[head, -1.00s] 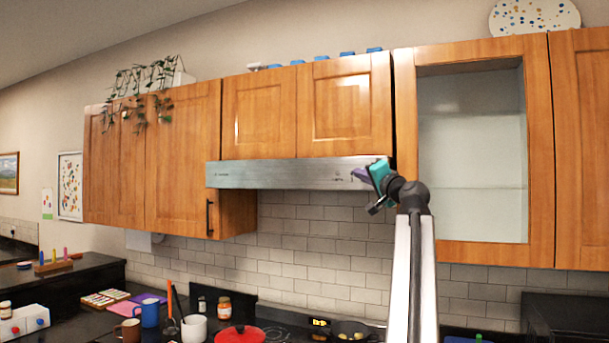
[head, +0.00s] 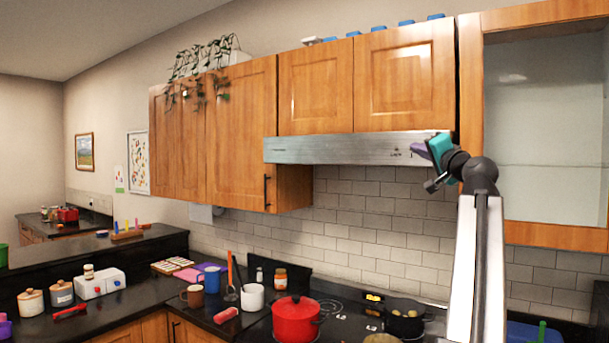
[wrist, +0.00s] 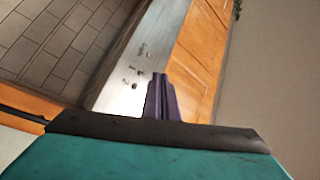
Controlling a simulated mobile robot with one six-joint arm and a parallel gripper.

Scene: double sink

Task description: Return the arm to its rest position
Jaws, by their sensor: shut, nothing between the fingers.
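My gripper (head: 421,151) is at the right end of the range hood in the head view, raised well above the counter on my upright arm. Its purple fingers (wrist: 162,98) are together in the wrist view, with nothing between them. The teal gripper body (head: 439,150) and the dark wrist joint show behind the fingers. The steel range hood (head: 340,148) lies behind the fingers in both views; I cannot tell the exact gap between them.
Wooden cabinets (head: 240,135) hang along the wall, and a glass-front cabinet (head: 545,130) is at the right. Below, a red pot (head: 296,320) and a dark pan (head: 404,318) sit on the stove. Mugs and jars stand on the dark counter to the left.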

